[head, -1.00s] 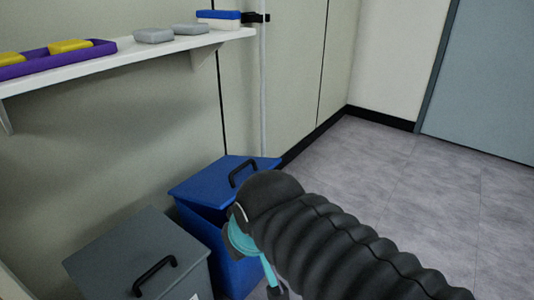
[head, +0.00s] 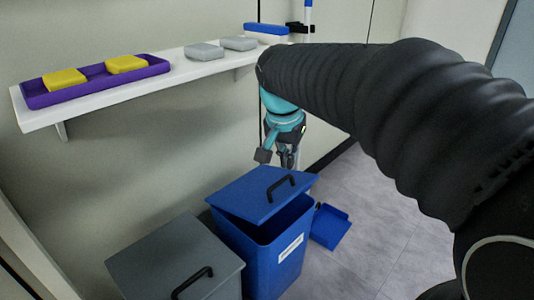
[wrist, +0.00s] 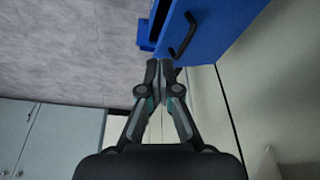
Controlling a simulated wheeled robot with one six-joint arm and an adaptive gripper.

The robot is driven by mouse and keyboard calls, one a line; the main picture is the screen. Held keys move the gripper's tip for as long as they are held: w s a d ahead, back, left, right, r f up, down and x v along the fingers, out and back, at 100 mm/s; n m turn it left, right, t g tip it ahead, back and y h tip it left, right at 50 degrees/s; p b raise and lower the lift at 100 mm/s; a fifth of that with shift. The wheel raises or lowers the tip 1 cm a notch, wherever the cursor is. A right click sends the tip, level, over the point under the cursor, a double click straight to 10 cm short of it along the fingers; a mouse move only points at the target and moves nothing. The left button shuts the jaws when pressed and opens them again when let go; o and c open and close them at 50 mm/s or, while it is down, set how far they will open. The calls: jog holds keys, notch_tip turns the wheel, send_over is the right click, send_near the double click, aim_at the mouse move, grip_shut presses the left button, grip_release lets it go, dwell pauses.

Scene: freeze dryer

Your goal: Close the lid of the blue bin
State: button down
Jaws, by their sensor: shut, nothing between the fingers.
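The blue bin (head: 262,268) stands on the floor, with a white label on its front. Its blue lid (head: 240,190), with a black handle (head: 280,187), is tilted partly open, leaving a dark gap above the front rim. The lid (wrist: 222,25) and handle (wrist: 182,38) also show at the top of the wrist view. My gripper (head: 288,162) is above the lid's far right part in the head view, apparently clear of it. In the wrist view my gripper (wrist: 165,64) has its fingertips together, with nothing held.
A grey lidded bin (head: 175,258) stands left of the blue bin. A blue dustpan (head: 331,227) lies on the floor to its right. A wall shelf (head: 110,95) above carries a purple tray (head: 95,82) with yellow blocks, and grey blocks. Floor at the right is clear.

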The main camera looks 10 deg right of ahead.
jog(key=w+a+m+g+h+p, duration=0.15)
jog(key=w+m, duration=0.25)
jog(key=w, duration=0.6)
send_over(288, 199)
jog(key=w+a, duration=0.2)
jog(key=w, duration=0.3)
jog(key=f, duration=1.1)
jog(key=shift+s+a+f, duration=0.15)
jog(key=shift+a+f, duration=0.05)
jog(key=shift+f, duration=0.9)
jog(key=s+d+f+b, duration=0.1)
jog(key=f+b, duration=0.1)
jog(key=b, duration=0.1)
jog(key=s+f+t+y+b, duration=0.1)
jog(key=f+b, duration=0.2)
jog(key=b, duration=0.1)
jog(key=s+d+f+t+b, duration=0.1)
jog(key=f+b, duration=0.2)
jog(key=b, duration=0.1)
jog(key=shift+s+d+t+y, duration=0.25)
jog(key=shift+d+y, duration=0.1)
jog(key=shift+s+f, duration=0.15)
jog(key=shift+f, duration=0.1)
